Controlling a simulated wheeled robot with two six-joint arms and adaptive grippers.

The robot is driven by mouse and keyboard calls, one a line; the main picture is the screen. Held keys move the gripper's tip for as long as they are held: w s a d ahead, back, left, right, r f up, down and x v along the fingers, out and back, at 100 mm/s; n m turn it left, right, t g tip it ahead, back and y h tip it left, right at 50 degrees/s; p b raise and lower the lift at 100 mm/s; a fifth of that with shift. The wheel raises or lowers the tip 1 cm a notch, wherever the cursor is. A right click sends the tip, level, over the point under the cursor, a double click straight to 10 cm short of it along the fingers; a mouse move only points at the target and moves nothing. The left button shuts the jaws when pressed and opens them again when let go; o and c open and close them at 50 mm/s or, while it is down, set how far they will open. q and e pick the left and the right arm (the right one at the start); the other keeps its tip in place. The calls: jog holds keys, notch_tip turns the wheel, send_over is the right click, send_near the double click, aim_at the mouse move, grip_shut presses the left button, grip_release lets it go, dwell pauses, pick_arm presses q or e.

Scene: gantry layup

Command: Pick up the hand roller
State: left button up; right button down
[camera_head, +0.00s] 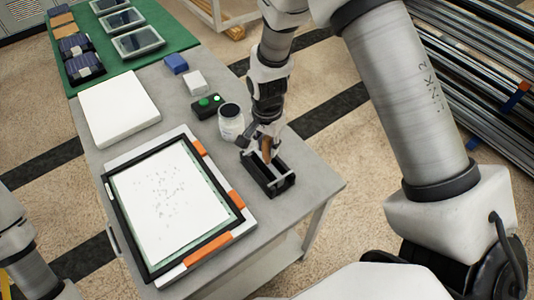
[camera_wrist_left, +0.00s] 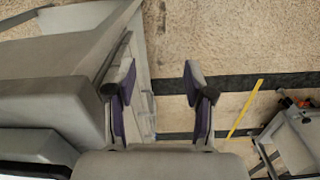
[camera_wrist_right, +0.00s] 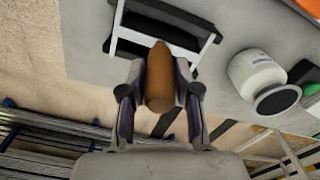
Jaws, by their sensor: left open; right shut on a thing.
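The hand roller has an orange-brown handle (camera_wrist_right: 160,82), which stands between the fingers of my right gripper (camera_wrist_right: 160,108) in the right wrist view. In the head view the handle (camera_head: 266,148) rises over a black holder (camera_head: 277,184) with a light frame, near the table's right edge. My right gripper (camera_head: 262,138) is shut on the handle from above. The roller's lower end is hidden, so I cannot tell whether it touches the holder. My left gripper (camera_wrist_left: 152,92) is open and empty beside the table in the left wrist view.
A white jar (camera_head: 231,126) stands close left of my right gripper on the grey table (camera_head: 318,186). Behind it are a black box with green buttons (camera_head: 207,106), a white block and a blue block.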

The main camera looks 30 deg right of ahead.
notch_tip(320, 180, up, 10)
jog(key=shift+f+b, duration=0.15)
jog(key=shift+b, duration=0.55)
jog(key=shift+w, duration=0.15)
jog(key=c, duration=1.8)
grip_release()
jog(key=shift+c, duration=0.2)
